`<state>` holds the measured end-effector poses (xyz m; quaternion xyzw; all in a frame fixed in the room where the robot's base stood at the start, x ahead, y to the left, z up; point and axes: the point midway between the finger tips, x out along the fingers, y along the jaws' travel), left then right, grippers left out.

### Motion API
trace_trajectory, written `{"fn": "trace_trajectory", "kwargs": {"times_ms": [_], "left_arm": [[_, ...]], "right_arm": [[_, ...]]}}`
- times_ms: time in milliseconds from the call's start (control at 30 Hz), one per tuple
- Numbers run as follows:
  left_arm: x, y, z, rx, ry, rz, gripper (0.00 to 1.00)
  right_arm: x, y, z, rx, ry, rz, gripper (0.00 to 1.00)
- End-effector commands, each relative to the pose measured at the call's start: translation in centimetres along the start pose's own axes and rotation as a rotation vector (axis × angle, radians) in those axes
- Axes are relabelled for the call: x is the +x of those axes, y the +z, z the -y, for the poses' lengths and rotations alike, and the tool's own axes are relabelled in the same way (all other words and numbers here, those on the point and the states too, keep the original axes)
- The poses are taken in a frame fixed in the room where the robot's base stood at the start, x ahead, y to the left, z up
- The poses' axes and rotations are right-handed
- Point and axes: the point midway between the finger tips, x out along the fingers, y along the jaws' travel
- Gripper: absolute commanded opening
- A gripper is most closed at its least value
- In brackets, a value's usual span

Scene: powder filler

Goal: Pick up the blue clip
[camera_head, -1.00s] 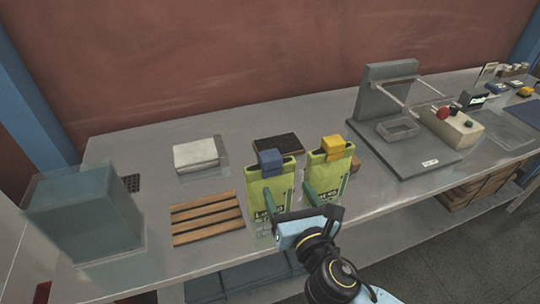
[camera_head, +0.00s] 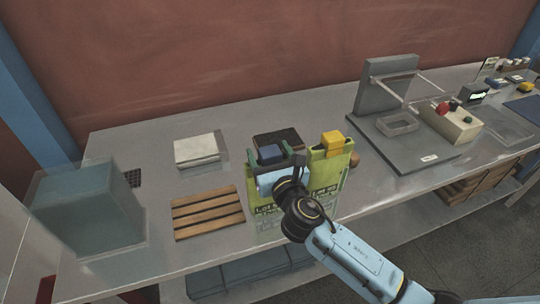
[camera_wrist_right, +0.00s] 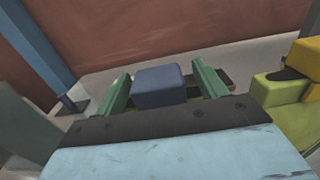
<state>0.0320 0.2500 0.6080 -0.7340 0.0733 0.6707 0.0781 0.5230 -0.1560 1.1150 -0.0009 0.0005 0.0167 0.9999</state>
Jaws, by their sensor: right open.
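The blue clip (camera_head: 270,153) sits on top of the left green bag (camera_head: 258,197), in the middle of the table. It also shows in the right wrist view (camera_wrist_right: 160,86), between the two green fingers. My right gripper (camera_head: 277,160) is open around the clip, one finger on each side, with gaps visible in the wrist view. The gripper body hides much of the left bag and the clip's lower part. My left gripper is not in view.
A yellow clip (camera_head: 332,141) tops a second green bag (camera_head: 325,172) close on the right. A slatted wooden rack (camera_head: 208,213) and a white block (camera_head: 196,149) lie left. A grey machine (camera_head: 405,140) stands right. A grey box (camera_head: 85,212) is far left.

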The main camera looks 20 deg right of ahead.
Motion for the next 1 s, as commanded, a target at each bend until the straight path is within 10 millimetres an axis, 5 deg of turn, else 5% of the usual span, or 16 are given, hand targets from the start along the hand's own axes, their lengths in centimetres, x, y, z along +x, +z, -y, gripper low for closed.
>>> {"fn": "trace_trajectory", "kwargs": {"times_ms": [367, 733, 1000], "left_arm": [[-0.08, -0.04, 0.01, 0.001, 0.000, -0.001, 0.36], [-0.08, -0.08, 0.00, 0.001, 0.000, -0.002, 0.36], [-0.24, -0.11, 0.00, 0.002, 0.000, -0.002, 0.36]], "right_arm": [[1.42, 0.09, -0.05, 0.002, 0.001, 0.001, 0.71], [1.38, 0.07, -0.05, 0.002, 0.001, 0.000, 0.24], [1.39, 0.45, -0.04, 0.002, 0.001, 0.001, 0.23]]}}
